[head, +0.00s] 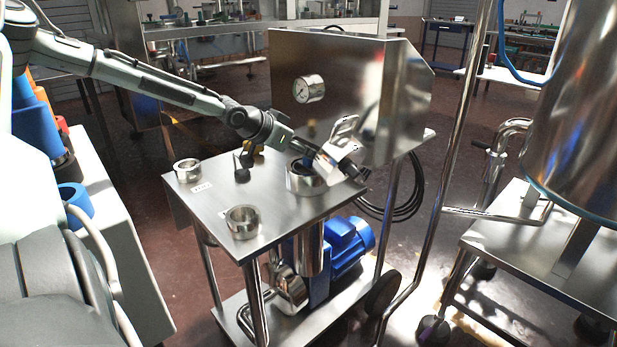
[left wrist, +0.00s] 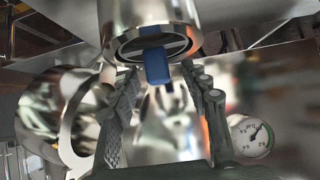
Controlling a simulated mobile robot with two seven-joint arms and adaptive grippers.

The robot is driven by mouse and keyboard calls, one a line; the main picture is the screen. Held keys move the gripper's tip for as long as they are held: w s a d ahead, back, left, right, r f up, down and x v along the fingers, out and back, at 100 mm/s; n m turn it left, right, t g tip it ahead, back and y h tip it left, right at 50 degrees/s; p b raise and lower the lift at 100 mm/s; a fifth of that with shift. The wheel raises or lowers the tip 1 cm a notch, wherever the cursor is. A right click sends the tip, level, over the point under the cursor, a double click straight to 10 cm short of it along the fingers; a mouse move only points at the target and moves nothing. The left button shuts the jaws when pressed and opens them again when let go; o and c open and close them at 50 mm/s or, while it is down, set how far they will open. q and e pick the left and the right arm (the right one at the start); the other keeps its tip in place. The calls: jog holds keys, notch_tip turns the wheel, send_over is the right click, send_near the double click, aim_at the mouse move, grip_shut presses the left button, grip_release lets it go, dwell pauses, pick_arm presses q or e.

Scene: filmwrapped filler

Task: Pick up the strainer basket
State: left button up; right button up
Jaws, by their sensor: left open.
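The strainer basket seems to sit inside the round steel housing (head: 305,184) on the steel table; only its blue grip tab (left wrist: 157,66) shows clearly, standing in the round opening in the left wrist view. The mesh is hidden. My left gripper (head: 309,152) is over this housing in the head view. In the left wrist view my left gripper (left wrist: 162,82) is open, with one finger on each side of the blue tab. I cannot tell whether the fingers touch it. My right gripper is not in view.
A shiny part with a loop (head: 343,135) stands right beside the housing. Two steel rings (head: 187,170) (head: 243,221) stand on the table (head: 215,200). A blue motor (head: 345,250) is below; a large tank (head: 585,110) is at right.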

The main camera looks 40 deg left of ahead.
pick_arm(q)
jog(key=shift+w+f, duration=0.3)
jog(key=shift+w, duration=0.1)
grip_shut()
